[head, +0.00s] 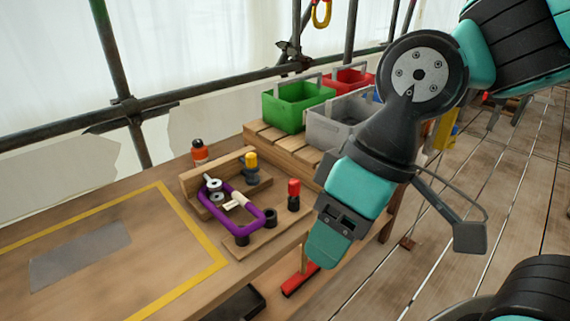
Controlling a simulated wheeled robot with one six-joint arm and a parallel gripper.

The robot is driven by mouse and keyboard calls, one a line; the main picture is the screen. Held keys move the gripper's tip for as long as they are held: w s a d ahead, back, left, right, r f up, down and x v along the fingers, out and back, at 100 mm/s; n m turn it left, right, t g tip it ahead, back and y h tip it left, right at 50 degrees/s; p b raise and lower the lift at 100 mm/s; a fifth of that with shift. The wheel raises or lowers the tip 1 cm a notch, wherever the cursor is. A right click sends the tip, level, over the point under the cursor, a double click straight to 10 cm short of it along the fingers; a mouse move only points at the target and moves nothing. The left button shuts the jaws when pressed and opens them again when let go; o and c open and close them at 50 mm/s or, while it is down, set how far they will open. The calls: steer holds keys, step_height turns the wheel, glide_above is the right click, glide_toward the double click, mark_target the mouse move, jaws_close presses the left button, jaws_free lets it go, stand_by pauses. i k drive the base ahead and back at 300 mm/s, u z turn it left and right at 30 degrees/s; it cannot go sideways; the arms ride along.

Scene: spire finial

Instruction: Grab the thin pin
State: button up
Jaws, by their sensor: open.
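A red-topped upright piece (293,190) with a dark lower part stands on a wooden board (255,239) at the table's right. A yellow-topped piece (251,161) with a grey lower part stands further back, beside a wooden strip. I cannot tell for sure which is the thin pin; the red-topped one looks slimmer. My gripper (328,255) hangs to the right of the board, pointing down, apart from both pieces. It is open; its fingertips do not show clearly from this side.
A purple loop (222,222) with a pale tag lies around small grey parts on the board. Short black cylinders (270,216) stand near its front. An orange bottle (199,151) is behind. Green (285,113) and grey bins stand at the back. The table's left is mostly clear.

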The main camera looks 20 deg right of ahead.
mark_target(294, 184)
steer(key=z, duration=0.1)
steer(key=k, duration=0.65)
steer(key=u, duration=0.45)
steer(key=i, duration=1.3)
steer(key=z, duration=0.8)
